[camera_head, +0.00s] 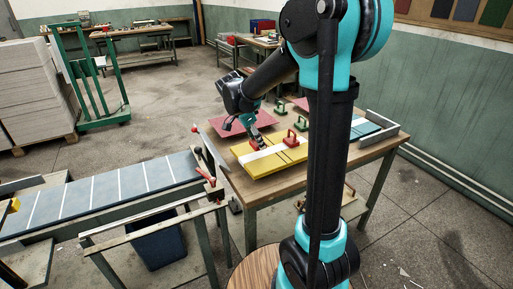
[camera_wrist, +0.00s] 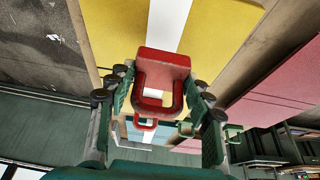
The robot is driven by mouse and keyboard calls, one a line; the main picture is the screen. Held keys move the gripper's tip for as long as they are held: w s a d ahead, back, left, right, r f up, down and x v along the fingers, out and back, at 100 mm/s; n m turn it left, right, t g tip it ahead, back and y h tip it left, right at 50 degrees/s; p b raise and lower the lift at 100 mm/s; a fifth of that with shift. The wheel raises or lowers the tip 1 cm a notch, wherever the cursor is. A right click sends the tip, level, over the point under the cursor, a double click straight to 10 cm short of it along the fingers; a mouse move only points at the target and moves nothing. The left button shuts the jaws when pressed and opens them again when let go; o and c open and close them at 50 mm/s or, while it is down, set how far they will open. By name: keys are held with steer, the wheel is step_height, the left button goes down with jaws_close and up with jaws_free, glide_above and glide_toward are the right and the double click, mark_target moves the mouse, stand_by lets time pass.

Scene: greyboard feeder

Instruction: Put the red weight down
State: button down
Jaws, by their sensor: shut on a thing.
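A red weight (camera_wrist: 163,62) with a loop handle is between the two fingers of my gripper (camera_wrist: 162,97) in the wrist view. My gripper is shut on it by the handle. In the head view my gripper (camera_head: 251,128) points down over the left part of the yellow board (camera_head: 262,169), which has a white strip (camera_head: 265,154) along it. The held weight shows small and partly hidden there, at or just above the board. I cannot tell whether it touches. A second red weight (camera_head: 291,139) stands on the board to the right.
The wooden table (camera_head: 262,187) also carries green weights (camera_head: 280,113), a red sheet (camera_head: 228,124) behind my gripper and a grey metal channel (camera_head: 381,133) at right. A conveyor (camera_head: 105,187) with blue boards ends at the table's left. The board's near yellow strip is bare.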

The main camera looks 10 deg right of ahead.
mark_target(254, 143)
steer(key=shift+f, duration=1.7)
steer(key=shift+f, duration=0.1)
steer(key=c, duration=0.6)
jaws_free()
steer(key=shift+c, duration=0.2)
steer(key=v, duration=1.2)
steer(key=s+d+f+n, duration=0.2)
steer(key=s, duration=0.1)
steer(key=s+d+f+n+y, duration=0.1)
steer(key=s+d+f+n, duration=0.1)
steer(key=s+f, duration=0.1)
steer(key=s+d+f+n+y, duration=0.1)
steer(key=s+d+f+n, duration=0.1)
steer(key=s+f, duration=0.1)
steer(key=shift+d+n+t, duration=0.3)
steer(key=shift+t, duration=0.1)
steer(key=s+d+f+n+t+y, duration=0.2)
steer(key=s+f+n, duration=0.5)
steer(key=s+f, duration=0.2)
steer(key=s, duration=0.2)
steer(key=shift+s+d+n, duration=0.3)
steer(key=shift+s+n, duration=0.1)
steer(key=shift+f, duration=0.1)
